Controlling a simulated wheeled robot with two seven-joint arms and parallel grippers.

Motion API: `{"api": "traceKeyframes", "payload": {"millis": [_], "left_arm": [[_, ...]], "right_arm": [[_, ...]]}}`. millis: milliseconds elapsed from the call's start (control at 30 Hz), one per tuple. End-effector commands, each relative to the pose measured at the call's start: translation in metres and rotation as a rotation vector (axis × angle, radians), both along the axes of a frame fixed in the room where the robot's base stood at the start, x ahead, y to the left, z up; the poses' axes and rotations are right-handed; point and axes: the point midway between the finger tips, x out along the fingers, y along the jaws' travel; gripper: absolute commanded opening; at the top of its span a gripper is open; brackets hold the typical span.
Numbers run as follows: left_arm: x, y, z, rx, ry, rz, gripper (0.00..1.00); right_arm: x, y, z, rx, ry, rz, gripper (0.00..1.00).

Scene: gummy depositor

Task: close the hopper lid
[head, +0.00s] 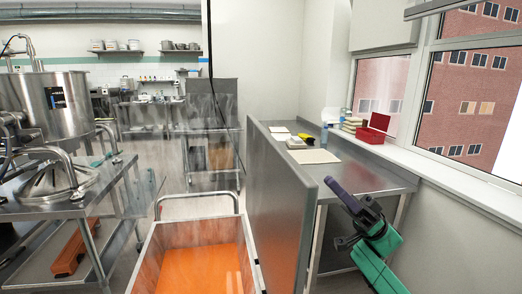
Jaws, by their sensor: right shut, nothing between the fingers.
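The hopper (148,262) is an open box at the bottom centre of the head view, with a bright orange inside. Its lid, a large flat grey panel (277,205), stands upright along the hopper's right side, so the hopper is open. My right gripper (332,186), on a green and purple arm from the bottom right, is on the outer, right-hand side of the lid. It is shut and empty, its tip close to the panel's right edge in the picture; I cannot tell whether it touches. My left gripper is not in view.
A steel kettle (52,105) and bench stand at left. A metal rail (197,196) rises behind the hopper. A window wall bounds the right.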

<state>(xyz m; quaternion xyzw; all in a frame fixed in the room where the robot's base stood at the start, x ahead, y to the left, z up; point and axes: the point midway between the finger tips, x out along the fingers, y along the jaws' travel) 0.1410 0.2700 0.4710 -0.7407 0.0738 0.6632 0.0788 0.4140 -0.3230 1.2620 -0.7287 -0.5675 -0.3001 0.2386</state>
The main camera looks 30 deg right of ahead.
Motion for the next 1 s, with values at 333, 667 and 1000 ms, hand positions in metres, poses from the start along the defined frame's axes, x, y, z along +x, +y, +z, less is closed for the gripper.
{"api": "traceKeyframes", "payload": {"millis": [333, 667, 1000], "left_arm": [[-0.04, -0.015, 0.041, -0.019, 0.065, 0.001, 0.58], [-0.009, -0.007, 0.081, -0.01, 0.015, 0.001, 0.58], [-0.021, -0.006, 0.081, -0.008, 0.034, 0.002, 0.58]], "right_arm": [[0.013, 0.043, 0.052, 0.005, 0.0, -0.004, 0.0], [0.027, 0.093, 0.073, 0.008, 0.004, -0.009, 0.0], [0.03, 0.103, 0.066, 0.005, 0.004, -0.009, 0.0]]}}
